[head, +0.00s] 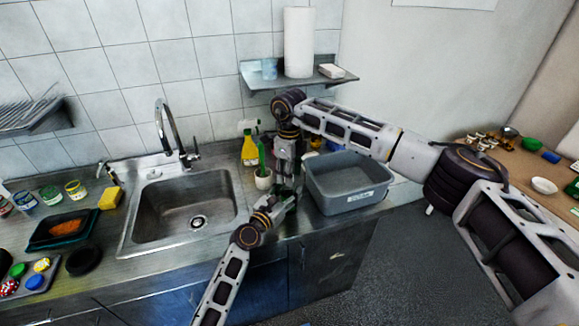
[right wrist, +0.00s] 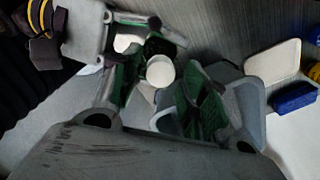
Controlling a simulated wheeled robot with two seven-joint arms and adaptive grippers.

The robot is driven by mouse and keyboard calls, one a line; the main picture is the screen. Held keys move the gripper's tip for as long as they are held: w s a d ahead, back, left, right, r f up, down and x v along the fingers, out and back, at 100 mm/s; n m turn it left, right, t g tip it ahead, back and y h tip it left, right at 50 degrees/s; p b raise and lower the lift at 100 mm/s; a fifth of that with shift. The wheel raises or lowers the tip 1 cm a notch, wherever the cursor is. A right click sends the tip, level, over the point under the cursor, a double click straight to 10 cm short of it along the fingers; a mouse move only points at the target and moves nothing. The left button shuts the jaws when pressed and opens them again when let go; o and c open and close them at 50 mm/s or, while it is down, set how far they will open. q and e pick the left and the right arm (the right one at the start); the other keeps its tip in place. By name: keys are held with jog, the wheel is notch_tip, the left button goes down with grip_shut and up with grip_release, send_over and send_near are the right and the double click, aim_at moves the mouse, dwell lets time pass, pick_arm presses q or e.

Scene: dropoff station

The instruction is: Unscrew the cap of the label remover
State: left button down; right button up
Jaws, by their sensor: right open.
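The label remover shows in the right wrist view as a round white cap (right wrist: 160,70), seen from above; its body is mostly hidden beneath the cap and fingers. My right gripper (right wrist: 165,92) is open, its green-padded fingers on either side of the cap with a gap around it. In the head view my right gripper (head: 285,172) points down at the counter's front part. My left gripper (head: 287,193) comes up from below, meeting it there. In the right wrist view the left fingers (right wrist: 150,35) look closed around the bottle just beyond the cap, partly hidden.
A grey tub (head: 348,190) stands right beside the grippers. A white pot with a green brush (head: 263,179) and a yellow spray bottle (head: 249,150) stand behind them. The sink (head: 150,222) is to the left, with a yellow sponge (head: 110,198) at its edge.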

pick_arm(q)
jog(key=shift+f, duration=0.1)
pick_arm(e)
jog(key=shift+f, duration=0.1)
grip_shut()
jog(key=shift+f, duration=0.15)
dwell(0.7)
jog(key=shift+r, duration=1.3)
dwell(0.3)
jog(key=shift+r, duration=1.9)
pick_arm(q)
jog(key=c, duration=0.6)
grip_release()
jog(key=shift+s+a, duration=0.1)
jog(key=shift+s, duration=0.1)
